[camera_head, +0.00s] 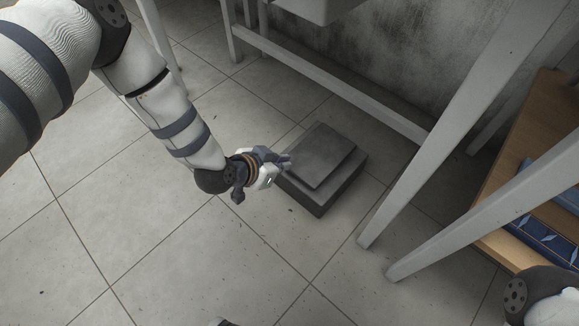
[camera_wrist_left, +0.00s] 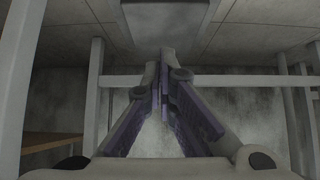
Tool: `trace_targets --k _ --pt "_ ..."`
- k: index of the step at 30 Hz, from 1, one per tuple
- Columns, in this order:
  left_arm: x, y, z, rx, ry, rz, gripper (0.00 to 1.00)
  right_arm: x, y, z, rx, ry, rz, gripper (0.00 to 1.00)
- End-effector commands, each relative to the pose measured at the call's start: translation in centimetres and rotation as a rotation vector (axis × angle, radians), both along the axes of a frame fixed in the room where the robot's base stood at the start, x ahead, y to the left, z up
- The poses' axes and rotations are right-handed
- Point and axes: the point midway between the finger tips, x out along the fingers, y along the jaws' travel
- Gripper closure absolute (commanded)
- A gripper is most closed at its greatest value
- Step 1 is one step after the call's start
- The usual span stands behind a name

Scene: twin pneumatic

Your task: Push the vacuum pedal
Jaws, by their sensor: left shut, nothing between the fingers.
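The vacuum pedal (camera_head: 323,163) is a dark grey block with a tilted plate on top, standing on the tiled floor in the middle of the head view. My left gripper (camera_head: 286,160) is shut and empty. In the head view its fingertips overlap the left edge of the pedal; I cannot tell whether they touch it. In the left wrist view the shut fingers (camera_wrist_left: 163,75) point towards a grey slab-like shape (camera_wrist_left: 164,22) at the top, probably the pedal.
White table legs (camera_head: 440,150) stand to the right of the pedal, and a low crossbar (camera_head: 345,90) runs behind it. A wooden shelf (camera_head: 545,130) with blue items is at the right. The tiled floor (camera_head: 180,260) at the front left is clear.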

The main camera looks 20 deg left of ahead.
Motion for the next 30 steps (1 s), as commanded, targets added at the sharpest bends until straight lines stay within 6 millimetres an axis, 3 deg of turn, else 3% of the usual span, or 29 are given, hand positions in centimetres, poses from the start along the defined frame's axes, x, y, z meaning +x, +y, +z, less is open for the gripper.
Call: trace_targets --k 3,11,15,21,30 --pt "1.6 -0.6 -2.7 -0.001 0.006 0.001 1.0 -0.6 -0.1 -1.4 0.001 0.033 0.003 0.59" --pt "5.4 -2.0 -6.7 -0.001 0.004 0.001 1.0 -1.7 -0.2 -3.3 0.005 0.091 0.01 0.59" --pt "5.5 -2.0 -8.9 -0.001 0.007 0.003 1.0 -1.8 -0.1 -4.2 0.007 0.103 0.012 0.59" --pt "5.6 -2.0 -10.2 -0.001 0.002 0.001 1.0 -1.8 0.0 -4.8 0.009 0.106 0.013 0.59" --pt "5.6 -2.0 -10.1 0.0 0.001 0.001 1.0 -1.8 0.0 -4.8 0.009 0.105 0.013 0.59"
